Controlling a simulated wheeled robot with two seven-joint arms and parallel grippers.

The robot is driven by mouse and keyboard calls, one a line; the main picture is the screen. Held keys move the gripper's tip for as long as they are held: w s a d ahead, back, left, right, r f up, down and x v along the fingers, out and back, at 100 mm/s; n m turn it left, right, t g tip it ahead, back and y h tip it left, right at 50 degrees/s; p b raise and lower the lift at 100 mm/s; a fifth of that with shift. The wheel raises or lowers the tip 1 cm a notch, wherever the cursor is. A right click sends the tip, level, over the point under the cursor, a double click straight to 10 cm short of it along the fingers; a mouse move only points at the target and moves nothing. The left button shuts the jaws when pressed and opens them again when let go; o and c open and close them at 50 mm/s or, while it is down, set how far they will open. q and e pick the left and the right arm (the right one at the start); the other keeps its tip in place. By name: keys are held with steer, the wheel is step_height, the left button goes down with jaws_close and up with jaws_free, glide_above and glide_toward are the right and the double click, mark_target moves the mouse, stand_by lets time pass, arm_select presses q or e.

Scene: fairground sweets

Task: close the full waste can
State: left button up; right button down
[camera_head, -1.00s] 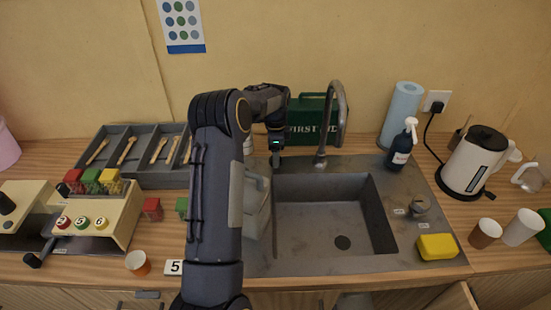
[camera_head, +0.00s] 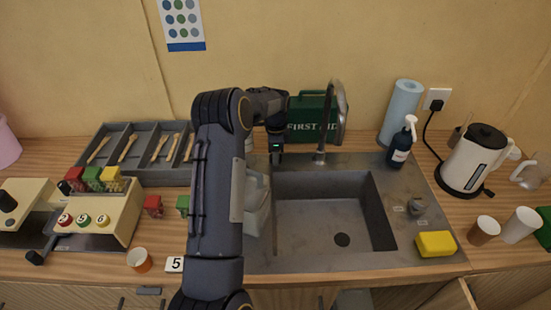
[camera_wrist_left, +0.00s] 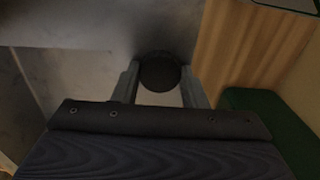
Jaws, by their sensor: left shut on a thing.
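A pale, whitish can (camera_head: 254,205) stands on the steel at the left of the sink basin, partly hidden behind my left arm in the head view. I cannot see its mouth. My left gripper (camera_head: 277,158) is at the back left corner of the sink, behind the can and in front of the green first aid box. In the left wrist view, my left gripper (camera_wrist_left: 160,88) is shut on a round dark cap (camera_wrist_left: 158,71), held between the two fingertips. Whether the cap touches anything below is unclear. My right gripper is out of view.
The tap (camera_head: 335,125) rises just right of my left gripper, and the first aid box (camera_head: 312,118) stands close behind. The sink basin (camera_head: 335,215) is empty. A yellow sponge (camera_head: 435,244), soap bottle (camera_head: 402,145) and kettle (camera_head: 475,163) are on the right.

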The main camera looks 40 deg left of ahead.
arm_select(q)
steer(key=shift+r, duration=0.1)
steer(key=shift+r, duration=0.55)
steer(key=s+d+r+b, duration=0.5)
steer(key=s+d+r, duration=0.5)
steer(key=r, duration=0.1)
steer(key=shift+r, duration=0.4)
